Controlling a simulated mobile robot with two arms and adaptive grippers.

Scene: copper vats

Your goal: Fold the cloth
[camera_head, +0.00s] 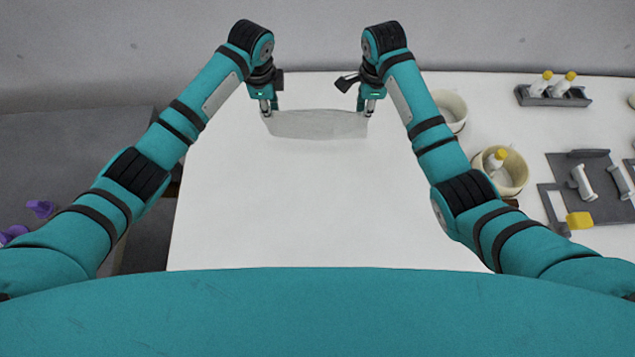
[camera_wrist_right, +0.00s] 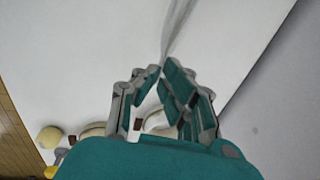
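A light grey cloth (camera_head: 318,124) hangs between my two grippers near the far side of the white table, its top edge slightly slack. My left gripper (camera_head: 267,111) is at the cloth's left upper corner and looks shut on it. My right gripper (camera_head: 368,108) is at the right upper corner. In the right wrist view, the tips of my right gripper (camera_wrist_right: 165,67) pinch the cloth (camera_wrist_right: 176,28), which runs away from them as a narrow grey strip. The cloth's lower edge seems close to the table; whether it touches cannot be told.
The white table (camera_head: 300,215) is bare in front of the cloth. To the right stand two cream pots (camera_head: 516,172), one with a yellow-capped bottle, a dark rack (camera_head: 577,98) with two bottles, and a grey fixture (camera_head: 560,165) with a yellow block. Purple items (camera_head: 41,208) lie at far left.

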